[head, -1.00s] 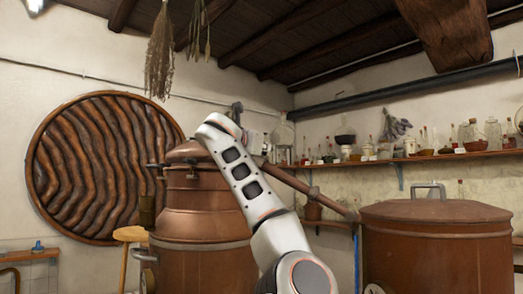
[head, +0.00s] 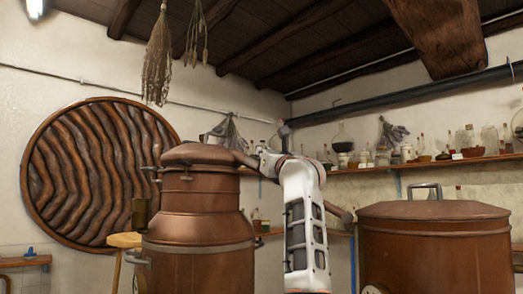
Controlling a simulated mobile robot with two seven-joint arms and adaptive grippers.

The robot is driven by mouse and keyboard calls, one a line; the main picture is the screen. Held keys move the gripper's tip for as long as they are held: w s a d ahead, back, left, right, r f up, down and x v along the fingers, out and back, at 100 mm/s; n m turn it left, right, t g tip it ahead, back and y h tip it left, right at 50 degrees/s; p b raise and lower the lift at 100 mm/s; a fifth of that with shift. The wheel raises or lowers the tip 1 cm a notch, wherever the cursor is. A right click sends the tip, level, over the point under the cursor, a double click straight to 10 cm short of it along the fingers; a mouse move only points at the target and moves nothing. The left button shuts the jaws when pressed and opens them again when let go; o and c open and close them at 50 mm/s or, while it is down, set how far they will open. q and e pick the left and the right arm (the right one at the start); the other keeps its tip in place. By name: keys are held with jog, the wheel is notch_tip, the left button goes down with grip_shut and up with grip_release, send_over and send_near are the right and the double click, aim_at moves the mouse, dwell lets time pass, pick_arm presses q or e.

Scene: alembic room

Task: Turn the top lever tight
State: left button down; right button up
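The copper still (head: 197,225) stands left of centre in the head view, with a domed lid (head: 203,154). A small dark clamp handle (head: 186,178) sits on its neck, and another short fitting (head: 152,168) sticks out at the left. I cannot tell which one is the top lever. My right arm rises at centre. Its far end, with the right gripper (head: 268,162), is beside the copper pipe right of the lid. The fingers are hidden or too small to read, and no grasp is visible. My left gripper is out of view.
The sloping copper pipe (head: 340,212) runs behind my arm towards a wide copper vat (head: 433,245) with a metal handle. A shelf (head: 440,162) of bottles lines the back wall. A round wooden wall piece (head: 95,175) hangs at the left, and dried herbs (head: 158,60) hang above.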

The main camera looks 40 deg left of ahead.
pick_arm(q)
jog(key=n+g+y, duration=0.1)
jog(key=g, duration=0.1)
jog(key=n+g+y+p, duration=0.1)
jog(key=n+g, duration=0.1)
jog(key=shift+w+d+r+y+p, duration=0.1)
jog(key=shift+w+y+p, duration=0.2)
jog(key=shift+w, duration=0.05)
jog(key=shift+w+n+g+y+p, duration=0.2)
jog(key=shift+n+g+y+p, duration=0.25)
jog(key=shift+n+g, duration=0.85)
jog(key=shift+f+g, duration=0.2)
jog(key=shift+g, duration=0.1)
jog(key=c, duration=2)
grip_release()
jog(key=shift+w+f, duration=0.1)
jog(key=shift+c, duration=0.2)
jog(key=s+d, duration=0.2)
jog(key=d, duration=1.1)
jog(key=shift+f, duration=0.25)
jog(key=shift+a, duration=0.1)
